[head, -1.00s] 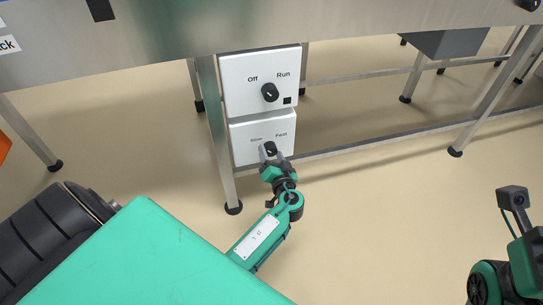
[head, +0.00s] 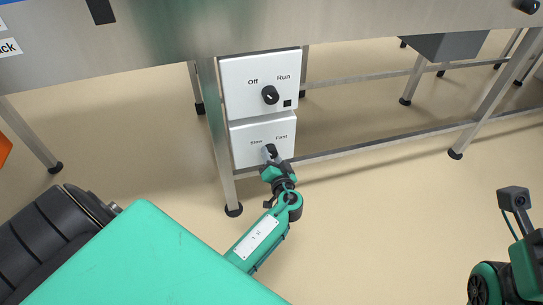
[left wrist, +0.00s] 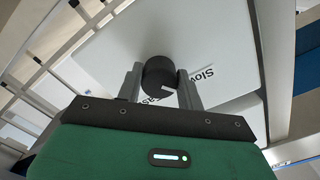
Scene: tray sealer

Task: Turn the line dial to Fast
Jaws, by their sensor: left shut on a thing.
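The line dial (head: 271,150) is a small black knob on the lower white panel (head: 245,150), below the words Slow at left and Fast at right. My left gripper (head: 270,156) is at the dial, with its fingers on either side of it. In the left wrist view the round black dial (left wrist: 158,74) sits between the two grey fingers of my left gripper (left wrist: 160,86). A white mark shows on the dial's edge, on the side of the labels; which word it points at is hard to tell. Fast is partly hidden there.
An upper white panel (head: 235,82) carries a black Off/Run knob (head: 270,95), close above. A metal table leg (head: 222,160) stands just left of the panels, and a low rail (head: 380,142) runs to the right. Open floor lies in front.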

